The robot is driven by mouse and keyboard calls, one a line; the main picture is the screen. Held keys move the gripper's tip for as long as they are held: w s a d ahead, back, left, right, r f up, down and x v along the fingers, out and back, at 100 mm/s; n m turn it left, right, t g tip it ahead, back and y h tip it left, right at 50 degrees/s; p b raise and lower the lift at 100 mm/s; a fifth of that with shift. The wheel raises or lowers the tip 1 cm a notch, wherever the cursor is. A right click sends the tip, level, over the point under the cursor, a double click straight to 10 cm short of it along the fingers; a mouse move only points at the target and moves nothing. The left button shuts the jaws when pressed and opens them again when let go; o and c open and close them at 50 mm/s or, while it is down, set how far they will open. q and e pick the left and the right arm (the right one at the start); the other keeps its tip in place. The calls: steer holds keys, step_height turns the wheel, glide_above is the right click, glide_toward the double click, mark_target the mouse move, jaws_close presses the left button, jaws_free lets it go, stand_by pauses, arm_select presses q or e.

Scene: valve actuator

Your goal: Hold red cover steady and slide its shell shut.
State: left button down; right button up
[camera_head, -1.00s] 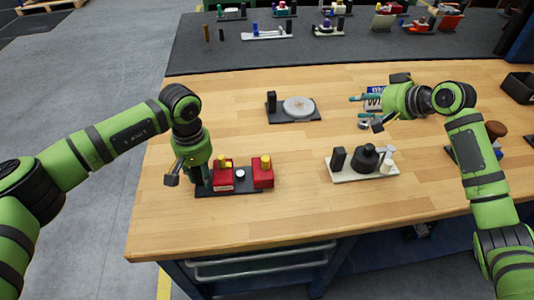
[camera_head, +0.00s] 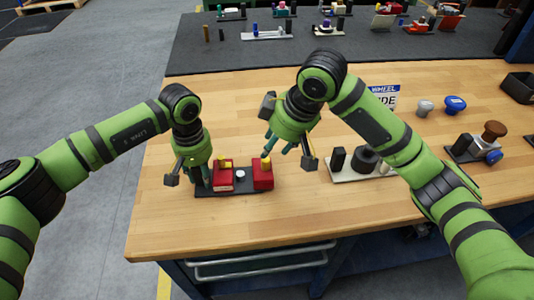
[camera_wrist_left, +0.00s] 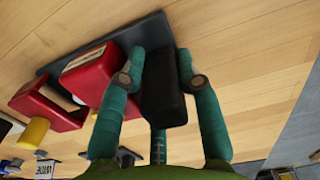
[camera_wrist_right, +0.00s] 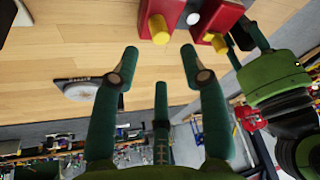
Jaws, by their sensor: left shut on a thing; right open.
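Two red parts with yellow knobs stand on a dark base plate (camera_head: 240,189) near the table's front left: a left red part (camera_head: 222,179) and a right red block (camera_head: 263,178). A white round piece (camera_head: 240,174) sits between them. My left gripper (camera_head: 201,182) is shut on a black upright block (camera_wrist_left: 165,90) at the plate's left end. My right gripper (camera_head: 278,150) is open and empty, above and behind the right red block. In the right wrist view both red parts lie beyond its fingertips, the nearer one showing its yellow knob (camera_wrist_right: 159,29).
A white plate (camera_head: 342,174) with black parts stands to the right, partly hidden by my right arm. Blue, grey and brown knobs (camera_head: 455,104) lie further right. The wood around the dark plate's front is clear.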

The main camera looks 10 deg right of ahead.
mark_target(267, 159)
steer(key=x, duration=0.6)
steer(key=shift+r, duration=0.1)
jaws_close()
steer(key=shift+a, duration=0.1)
